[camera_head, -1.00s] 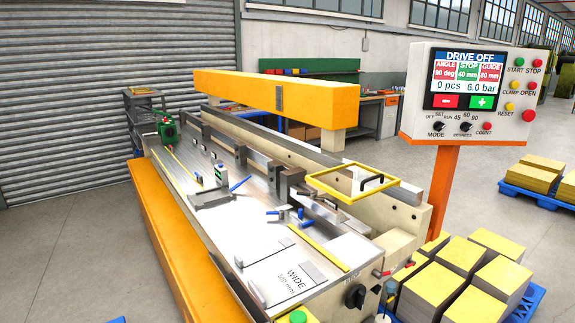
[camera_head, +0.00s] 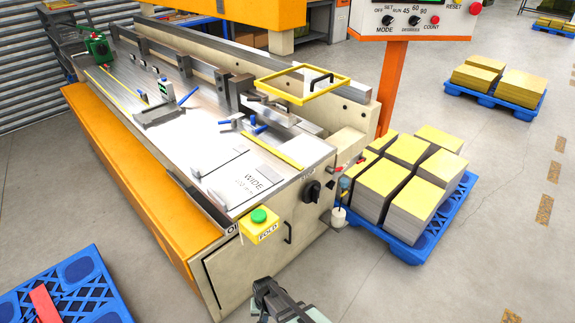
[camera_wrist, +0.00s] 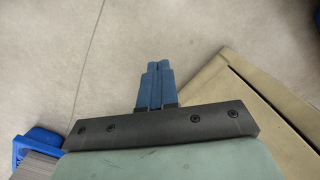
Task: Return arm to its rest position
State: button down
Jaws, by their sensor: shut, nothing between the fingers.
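My gripper (camera_wrist: 157,68) shows in the wrist view with its two blue fingers side by side, shut and empty. Bare grey floor lies beyond the fingertips. A beige panel edge (camera_wrist: 255,80) is to the right of the fingers and apart from them. In the head view, part of my arm shows at the bottom edge, in front of the machine's near end; the fingertips cannot be made out there.
The folding machine (camera_head: 270,262) carries a green FOLD button (camera_head: 259,215) on its near corner. A blue pallet with sheet stacks (camera_head: 415,245) stands right, and another blue pallet (camera_head: 75,268) with a red piece stands lower left. Floor at lower right is clear.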

jog(key=s+d+r+g, duration=0.2)
jog(key=s+d+g, duration=0.4)
jog(key=s+d, duration=1.6)
jog(key=d, duration=0.3)
jog(key=shift+s+d+r+m+h, duration=0.2)
jog(key=shift+d+m+h, duration=0.1)
jog(key=shift+d, duration=0.1)
